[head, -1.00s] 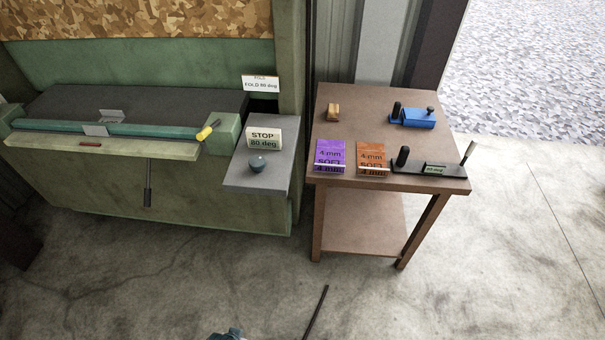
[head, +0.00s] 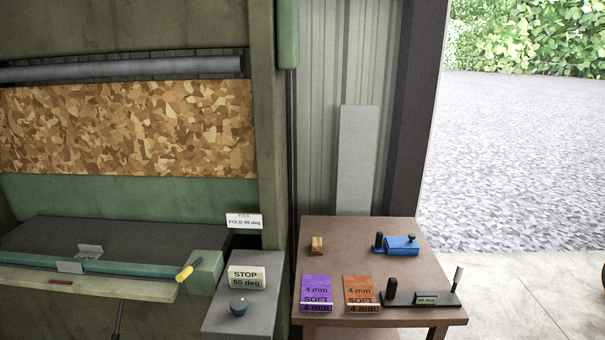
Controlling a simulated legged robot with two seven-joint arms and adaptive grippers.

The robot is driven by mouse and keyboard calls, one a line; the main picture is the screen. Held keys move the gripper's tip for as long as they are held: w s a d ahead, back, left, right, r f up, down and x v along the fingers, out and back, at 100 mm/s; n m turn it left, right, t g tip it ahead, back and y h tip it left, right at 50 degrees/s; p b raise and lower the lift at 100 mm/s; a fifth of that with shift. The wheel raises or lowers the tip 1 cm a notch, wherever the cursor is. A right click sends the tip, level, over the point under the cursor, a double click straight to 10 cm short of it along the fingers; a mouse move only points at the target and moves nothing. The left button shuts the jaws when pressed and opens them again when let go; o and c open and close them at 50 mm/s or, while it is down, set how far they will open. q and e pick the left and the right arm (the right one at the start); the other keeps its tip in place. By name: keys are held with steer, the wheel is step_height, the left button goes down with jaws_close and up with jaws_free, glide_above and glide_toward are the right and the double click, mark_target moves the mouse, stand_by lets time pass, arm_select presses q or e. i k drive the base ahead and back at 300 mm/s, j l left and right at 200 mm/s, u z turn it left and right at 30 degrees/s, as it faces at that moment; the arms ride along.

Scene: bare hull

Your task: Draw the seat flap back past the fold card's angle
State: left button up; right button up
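The fold card (head: 244,221) stands at the back right of the green bench and reads FOLD, with a number that looks like 80 or 90 deg. The seat flap seems to be the pale green leaf (head: 100,284) along the bench front, with a small red mark (head: 60,282) on it. A grey bent metal piece (head: 89,252) sits at the teal bar (head: 130,267) behind the leaf. A yellow-ended handle (head: 185,272) sticks out by the green end block (head: 205,274). A STOP sign (head: 247,278) stands on the grey side shelf. Neither gripper is in view.
The brown table (head: 350,230) at right holds purple (head: 317,290) and orange (head: 361,290) "4 mm SOFT" blocks, a blue tool (head: 400,245), a black gauge (head: 440,299) and a small wooden block (head: 317,244). Concrete floor is open at right.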

mark_target(62, 267)
steer(key=u, duration=1.55)
